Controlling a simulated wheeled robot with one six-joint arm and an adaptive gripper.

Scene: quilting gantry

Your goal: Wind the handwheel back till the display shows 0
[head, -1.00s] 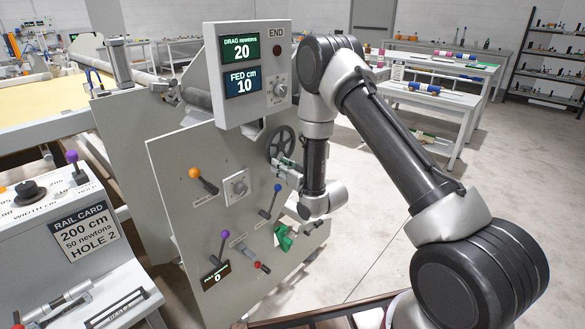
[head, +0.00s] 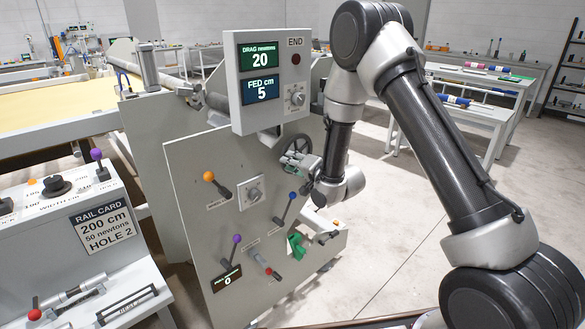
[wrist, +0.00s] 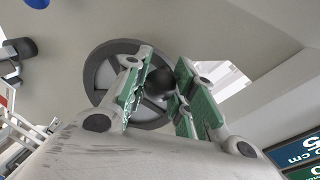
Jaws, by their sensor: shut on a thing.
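The handwheel (head: 283,144) is a dark grey spoked wheel at the right of the grey end panel, under the display box. It also shows in the wrist view (wrist: 96,62). My gripper (head: 302,162) is at the wheel's lower part; in the wrist view its green-padded fingers (wrist: 165,85) stand on either side of a dark round knob (wrist: 160,80) on the wheel. The fingers partly hide the knob and rim. The lower display (head: 259,90) reads FED cm 5. The upper display (head: 261,57) reads DRAG newtons 20.
The panel below carries an orange-knobbed lever (head: 209,177), a blue-knobbed lever (head: 292,196), a purple-knobbed lever (head: 237,239) and a green part (head: 296,245). A small lower display (head: 227,279) reads 0. A rail card (head: 103,224) stands left. Open floor lies right.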

